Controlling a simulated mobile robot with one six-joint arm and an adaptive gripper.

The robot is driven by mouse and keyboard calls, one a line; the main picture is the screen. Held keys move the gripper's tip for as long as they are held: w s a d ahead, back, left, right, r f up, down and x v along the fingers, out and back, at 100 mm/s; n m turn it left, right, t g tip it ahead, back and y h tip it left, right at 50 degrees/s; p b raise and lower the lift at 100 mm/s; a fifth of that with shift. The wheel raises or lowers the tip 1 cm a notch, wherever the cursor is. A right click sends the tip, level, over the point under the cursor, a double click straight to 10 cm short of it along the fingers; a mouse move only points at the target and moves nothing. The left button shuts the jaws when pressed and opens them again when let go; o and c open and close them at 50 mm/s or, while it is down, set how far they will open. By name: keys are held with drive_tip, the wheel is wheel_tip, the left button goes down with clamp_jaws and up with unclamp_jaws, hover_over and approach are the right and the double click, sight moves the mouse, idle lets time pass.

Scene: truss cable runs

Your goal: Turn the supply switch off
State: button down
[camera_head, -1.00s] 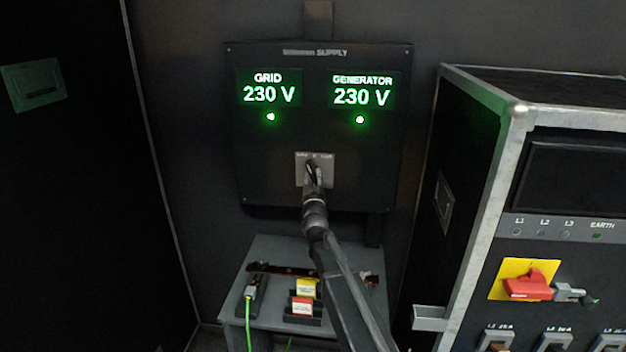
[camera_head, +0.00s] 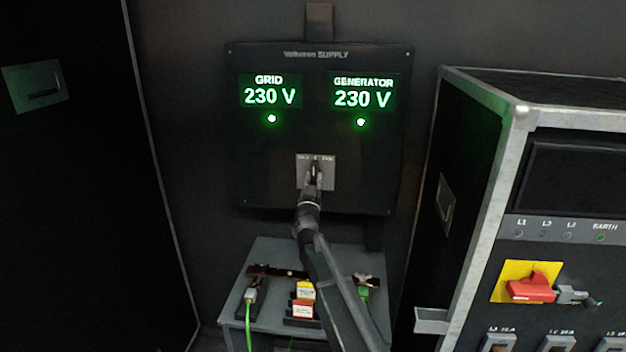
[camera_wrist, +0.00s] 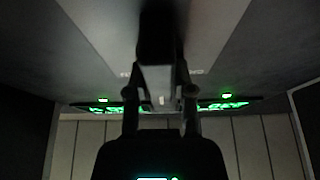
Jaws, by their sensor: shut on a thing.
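The supply panel (camera_head: 265,165) is a dark wall box with green GRID and GENERATOR readouts, each showing 230 V with a lit green lamp. The supply switch is a black handle (camera_head: 316,170) on a small grey plate (camera_head: 301,173) low on the panel. The handle looks upright, in line with the middle mark; the small lettering is hard to read. My gripper (camera_head: 313,182) is at the handle and shut on it. In the wrist view, my gripper's fingers (camera_wrist: 160,93) stand either side of the black handle (camera_wrist: 157,35), partly hiding it.
A low grey table (camera_head: 262,257) below the panel holds a yellow and a red block (camera_head: 303,302) and cable connectors (camera_head: 250,296). A metal-edged case (camera_head: 520,200) with a red rotary switch (camera_head: 532,287) stands at right. A dark panel (camera_head: 70,200) fills the left.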

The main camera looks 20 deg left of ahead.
drive_tip(key=c, duration=0.6)
unclamp_jaws()
drive_tip(key=shift+w+a+r, duration=0.15)
drive_tip(key=shift+w, duration=0.1)
drive_tip(key=shift+o, duration=0.6)
drive_tip(key=shift+f, duration=0.2)
drive_tip(key=shift+s+n+y, duration=0.1)
drive_tip(key=shift+n+y, duration=0.3)
drive_tip(key=shift+n, duration=0.1)
